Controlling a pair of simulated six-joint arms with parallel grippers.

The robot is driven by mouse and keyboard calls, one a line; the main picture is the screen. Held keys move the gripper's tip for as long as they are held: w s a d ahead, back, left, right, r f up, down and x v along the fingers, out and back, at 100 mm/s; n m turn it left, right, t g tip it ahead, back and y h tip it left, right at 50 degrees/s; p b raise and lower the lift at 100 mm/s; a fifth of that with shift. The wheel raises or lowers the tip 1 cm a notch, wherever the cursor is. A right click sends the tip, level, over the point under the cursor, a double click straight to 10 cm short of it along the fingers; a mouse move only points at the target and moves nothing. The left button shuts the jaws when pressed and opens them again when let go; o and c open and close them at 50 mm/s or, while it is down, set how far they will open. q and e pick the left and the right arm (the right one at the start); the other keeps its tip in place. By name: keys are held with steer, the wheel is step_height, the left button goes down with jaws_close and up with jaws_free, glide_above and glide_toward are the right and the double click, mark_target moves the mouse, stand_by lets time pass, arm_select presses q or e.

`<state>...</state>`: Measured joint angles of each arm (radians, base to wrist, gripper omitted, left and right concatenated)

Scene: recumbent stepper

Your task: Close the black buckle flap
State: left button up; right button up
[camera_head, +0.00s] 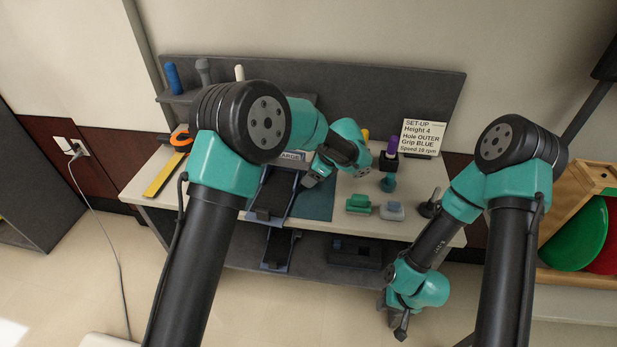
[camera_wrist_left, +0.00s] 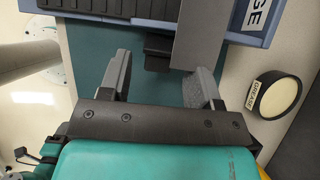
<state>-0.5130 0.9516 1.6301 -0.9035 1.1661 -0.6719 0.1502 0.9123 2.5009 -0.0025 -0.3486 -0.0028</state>
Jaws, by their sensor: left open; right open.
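A blue-framed pedal with a black ribbed tread (camera_head: 272,192) lies on the bench; its edge fills the top of the left wrist view (camera_wrist_left: 105,8). A small black piece (camera_wrist_left: 157,52), seemingly the buckle flap, juts from the pedal's near edge beside a grey strip (camera_wrist_left: 203,36). Whether the flap is raised or down is hard to tell. My left gripper (camera_head: 309,182) is at the pedal's right side; in the wrist view its fingers (camera_wrist_left: 163,72) are apart, on either side of the black piece, with nothing gripped. My right gripper (camera_head: 402,327) hangs empty, low in front of the bench.
On the bench are a teal mat (camera_head: 318,204), green (camera_head: 358,204) and grey (camera_head: 392,211) blocks, a purple-topped grip (camera_head: 392,145) and a set-up card (camera_head: 422,138). A yellow ruler (camera_head: 163,176) lies left. A second pedal (camera_head: 279,248) is below. A round labelled disc (camera_wrist_left: 274,94) shows in the wrist view.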

arm_select(q)
steer(key=v, duration=1.5)
steer(key=shift+r, duration=0.25)
steer(key=shift+w+a+r+h, duration=0.1)
steer(key=shift+a+r+h, duration=0.3)
steer(key=shift+r+h, duration=0.4)
steer(key=shift+f, duration=0.2)
steer(key=x, duration=1.7)
steer(key=shift+s+a+f, duration=0.1)
steer(key=shift+s+f, duration=0.05)
steer(key=shift+s, duration=0.1)
steer(key=c, duration=0.8)
